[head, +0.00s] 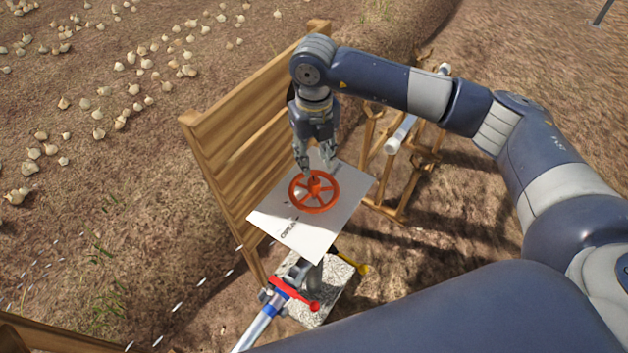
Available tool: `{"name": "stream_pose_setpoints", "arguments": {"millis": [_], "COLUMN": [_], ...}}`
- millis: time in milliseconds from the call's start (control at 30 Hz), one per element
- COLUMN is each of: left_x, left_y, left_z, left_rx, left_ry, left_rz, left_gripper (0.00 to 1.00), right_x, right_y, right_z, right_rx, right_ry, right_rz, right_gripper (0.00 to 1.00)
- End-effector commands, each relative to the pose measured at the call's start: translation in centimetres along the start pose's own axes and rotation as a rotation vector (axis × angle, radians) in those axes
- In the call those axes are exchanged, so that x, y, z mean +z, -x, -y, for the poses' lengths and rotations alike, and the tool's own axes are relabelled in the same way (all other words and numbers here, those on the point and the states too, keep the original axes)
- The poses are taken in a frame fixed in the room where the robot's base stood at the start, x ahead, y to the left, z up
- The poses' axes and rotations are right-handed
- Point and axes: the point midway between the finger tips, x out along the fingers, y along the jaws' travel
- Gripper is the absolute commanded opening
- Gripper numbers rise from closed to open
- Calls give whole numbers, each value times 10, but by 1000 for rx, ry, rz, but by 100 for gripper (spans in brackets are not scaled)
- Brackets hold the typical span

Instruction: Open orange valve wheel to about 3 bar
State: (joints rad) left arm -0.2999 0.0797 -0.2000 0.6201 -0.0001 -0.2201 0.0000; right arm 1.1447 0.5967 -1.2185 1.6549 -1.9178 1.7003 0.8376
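The orange valve wheel (328,204) lies over a white plate (348,226) with dark lettering that I cannot fully read. My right gripper (316,172) points down just above the far rim of the wheel. Its two fingers are spread apart, with the wheel's far side and hub area below and between them. I cannot tell whether a finger touches the wheel. No pressure gauge reading can be made out. My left gripper is not in view.
A wooden slatted panel (240,140) stands close left of the plate. Below it are a pipe with a red lever (294,294), a yellow handle (352,263) and a stone block (335,287). A wooden rack holds a white pipe (402,132) behind. Onions lie on the soil at upper left.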

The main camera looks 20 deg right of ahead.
Motion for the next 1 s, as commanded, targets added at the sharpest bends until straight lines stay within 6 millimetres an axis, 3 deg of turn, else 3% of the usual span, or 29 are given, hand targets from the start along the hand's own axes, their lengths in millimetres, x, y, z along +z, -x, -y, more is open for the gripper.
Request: {"name": "stream_pose_setpoints", "arguments": {"millis": [500,933,1000], "left_x": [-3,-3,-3], "left_y": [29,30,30], "left_z": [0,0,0], "left_rx": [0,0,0], "left_ry": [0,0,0], "left_rz": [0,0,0], "left_gripper": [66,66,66], "right_x": [-2,-1,-1], "right_y": [-86,-98,-98], "right_z": [-3,-3,-3], "right_rx": [6,6,6], "right_ry": [3,4,4], "right_rz": [-4,-1,-1], "right_gripper": [34,34,18]}}
